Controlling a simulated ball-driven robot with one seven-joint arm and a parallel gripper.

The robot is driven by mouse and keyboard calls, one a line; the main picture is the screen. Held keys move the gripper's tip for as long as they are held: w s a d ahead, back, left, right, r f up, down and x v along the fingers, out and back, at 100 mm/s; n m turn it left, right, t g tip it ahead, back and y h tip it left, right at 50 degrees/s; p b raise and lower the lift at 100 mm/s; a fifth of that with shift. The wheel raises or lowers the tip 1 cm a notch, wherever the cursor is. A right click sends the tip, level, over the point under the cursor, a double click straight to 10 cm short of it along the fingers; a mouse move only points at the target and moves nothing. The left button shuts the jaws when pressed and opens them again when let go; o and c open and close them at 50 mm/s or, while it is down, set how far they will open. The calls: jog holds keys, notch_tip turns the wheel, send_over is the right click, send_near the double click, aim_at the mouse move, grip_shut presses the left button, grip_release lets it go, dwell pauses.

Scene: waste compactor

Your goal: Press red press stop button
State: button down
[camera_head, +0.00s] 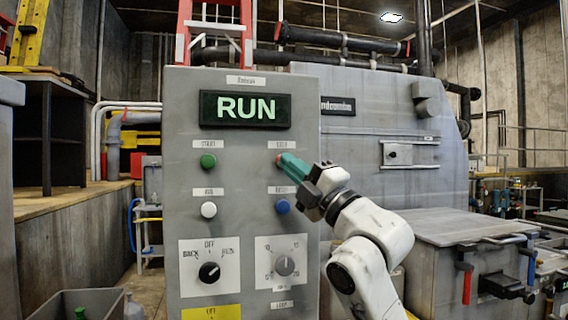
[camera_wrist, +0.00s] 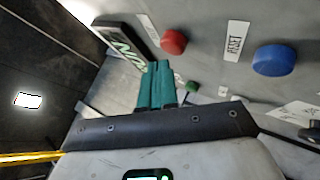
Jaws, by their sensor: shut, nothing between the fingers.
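The red stop button (camera_wrist: 173,41) shows whole in the wrist view, on the grey control panel. In the head view only a red sliver of it (camera_head: 278,159) shows at the upper right of the panel (camera_head: 240,150), beside my fingertips. My gripper (camera_head: 284,158) has its teal fingers shut and empty, pointing at the panel. In the wrist view my fingertips (camera_wrist: 158,65) appear just below and left of the red button. I cannot tell whether they touch it. The display (camera_head: 245,110) above reads RUN in green.
A blue button (camera_head: 283,206) sits below the red one. A green button (camera_head: 208,161) and a white button (camera_head: 208,210) are to the left. A black selector knob (camera_head: 209,272) and a grey dial (camera_head: 284,265) are lower. The grey compactor (camera_head: 385,150) stands behind.

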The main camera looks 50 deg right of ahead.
jog(key=shift+w+d, duration=0.15)
jog(key=shift+w, duration=0.05)
jog(key=shift+w+d+b, duration=0.3)
jog(key=shift+w+b, duration=0.05)
jog(key=shift+w, duration=0.05)
dwell(0.9)
jog(key=shift+s+a+f, duration=0.1)
jog(key=shift+s, duration=0.05)
jog(key=shift+s+a+b, duration=0.35)
jog(key=shift+s+a, duration=0.05)
jog(key=shift+s, duration=0.2)
jog(key=shift+s, duration=0.1)
jog(key=shift+s+a+b, duration=0.3)
jog(key=shift+s+a, duration=0.4)
jog(key=shift+s, duration=0.3)
jog(key=shift+s+a+b, duration=0.25)
jog(key=shift+s+a, duration=0.45)
jog(key=shift+s, duration=0.3)
